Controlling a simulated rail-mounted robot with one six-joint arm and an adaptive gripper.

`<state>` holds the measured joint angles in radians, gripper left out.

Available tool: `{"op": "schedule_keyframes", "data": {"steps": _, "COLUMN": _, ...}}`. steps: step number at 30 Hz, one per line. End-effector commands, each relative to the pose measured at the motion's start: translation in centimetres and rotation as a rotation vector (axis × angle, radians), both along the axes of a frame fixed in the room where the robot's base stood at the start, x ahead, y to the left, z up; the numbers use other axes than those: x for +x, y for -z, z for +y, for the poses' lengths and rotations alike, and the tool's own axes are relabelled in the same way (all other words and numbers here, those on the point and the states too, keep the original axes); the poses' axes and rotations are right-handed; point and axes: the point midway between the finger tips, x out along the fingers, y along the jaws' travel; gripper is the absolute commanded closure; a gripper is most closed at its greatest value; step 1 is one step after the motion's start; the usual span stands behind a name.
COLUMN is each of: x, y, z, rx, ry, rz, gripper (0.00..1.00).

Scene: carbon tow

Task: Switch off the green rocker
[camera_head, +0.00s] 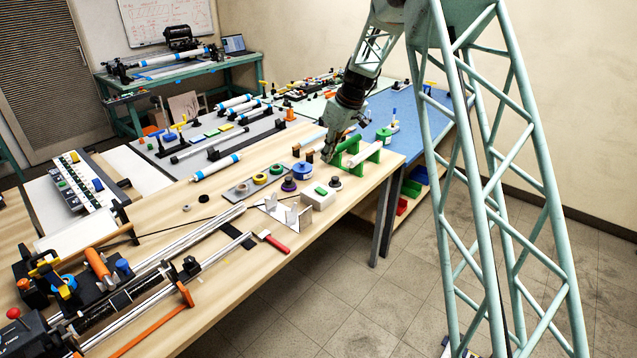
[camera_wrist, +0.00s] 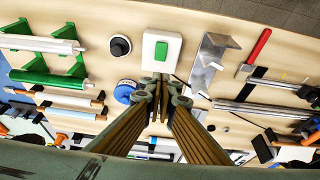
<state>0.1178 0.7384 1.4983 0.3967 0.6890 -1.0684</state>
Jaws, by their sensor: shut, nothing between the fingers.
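The green rocker (camera_wrist: 161,50) sits on a white box (camera_wrist: 149,63) in the upper middle of the wrist view. In the head view the green rocker (camera_head: 321,190) is on top of the white box (camera_head: 318,201) near the table's right edge. My gripper (camera_wrist: 162,84) is shut and empty, its tips overlapping the box's lower edge in the wrist view, short of the rocker. In the head view my gripper (camera_head: 327,157) is above and behind the box, apart from it. I cannot tell which way the rocker is tipped.
A black round knob (camera_wrist: 120,47) and a blue spool (camera_wrist: 125,91) are close to the box. A green rack (camera_head: 357,152) stands behind it. A metal bracket (camera_wrist: 211,62) and a red-handled tool (camera_head: 273,241) lie on the other side. Floor beyond the table edge is clear.

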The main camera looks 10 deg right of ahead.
Motion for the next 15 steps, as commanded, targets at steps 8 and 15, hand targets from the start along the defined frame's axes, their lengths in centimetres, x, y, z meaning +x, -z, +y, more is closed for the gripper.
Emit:
{"op": "schedule_keyframes", "data": {"steps": 8, "x": 0.1, "y": 0.4, "z": 0.1, "rx": -0.001, "ry": 0.0, "rz": 0.001, "gripper": 1.0}}
{"op": "schedule_keyframes", "data": {"steps": 15, "x": 0.5, "y": 2.0, "z": 0.5, "rx": 0.0, "ry": -0.001, "rz": 0.003, "gripper": 1.0}}
